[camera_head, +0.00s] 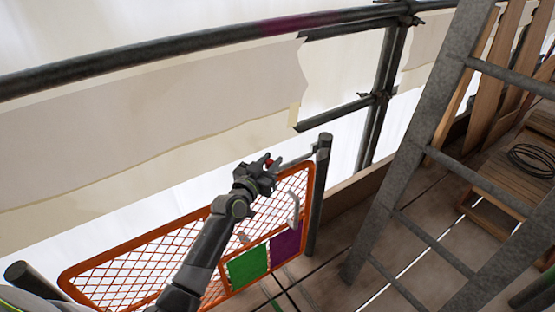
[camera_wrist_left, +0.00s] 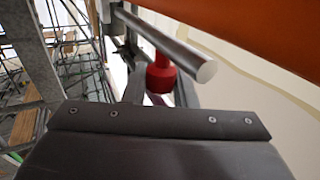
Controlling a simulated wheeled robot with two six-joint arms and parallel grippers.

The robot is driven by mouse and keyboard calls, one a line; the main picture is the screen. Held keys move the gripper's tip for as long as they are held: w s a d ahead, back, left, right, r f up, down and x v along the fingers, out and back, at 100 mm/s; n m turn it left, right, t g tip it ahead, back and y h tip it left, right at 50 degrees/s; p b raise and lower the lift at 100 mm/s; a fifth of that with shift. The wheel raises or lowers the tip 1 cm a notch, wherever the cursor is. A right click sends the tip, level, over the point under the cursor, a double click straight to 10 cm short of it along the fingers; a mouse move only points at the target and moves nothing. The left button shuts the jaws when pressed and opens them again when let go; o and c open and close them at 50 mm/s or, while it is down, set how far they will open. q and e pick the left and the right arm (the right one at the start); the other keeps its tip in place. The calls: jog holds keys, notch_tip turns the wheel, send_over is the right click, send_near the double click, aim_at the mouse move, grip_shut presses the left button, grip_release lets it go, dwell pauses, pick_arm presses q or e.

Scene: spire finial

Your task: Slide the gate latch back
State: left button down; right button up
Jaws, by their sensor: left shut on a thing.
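The orange mesh gate (camera_head: 140,250) stands at the bottom middle of the head view, beside a dark post (camera_head: 319,195). A grey latch bolt (camera_head: 299,157) runs along its top, reaching toward the post. In the left wrist view the bolt (camera_wrist_left: 180,50) is a bare metal rod with a red knob (camera_wrist_left: 161,74) on it. My left gripper (camera_head: 269,163) is at the gate's top rail, shut on the red knob, which sits between its two fingers in the wrist view. The fingers partly hide the knob in the head view. My right gripper is not in view.
A grey ladder (camera_head: 427,117) leans across the right side. A coiled dark cable (camera_head: 532,160) lies on wooden boards behind it. Dark scaffold rails (camera_head: 190,43) with pale sheeting run behind the gate. Green (camera_head: 247,265) and purple (camera_head: 285,243) panels hang on the gate.

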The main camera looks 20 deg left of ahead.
pick_arm(q)
jog(key=c, duration=1.2)
grip_release()
jog(key=shift+s, duration=0.1)
jog(key=s+a, duration=0.1)
jog(key=s, duration=0.4)
jog(key=s+a, duration=0.1)
jog(key=s, duration=0.5)
jog(key=s+a, duration=0.1)
jog(key=s, duration=0.5)
jog(key=shift+a, duration=0.15)
jog(key=shift+f, duration=0.1)
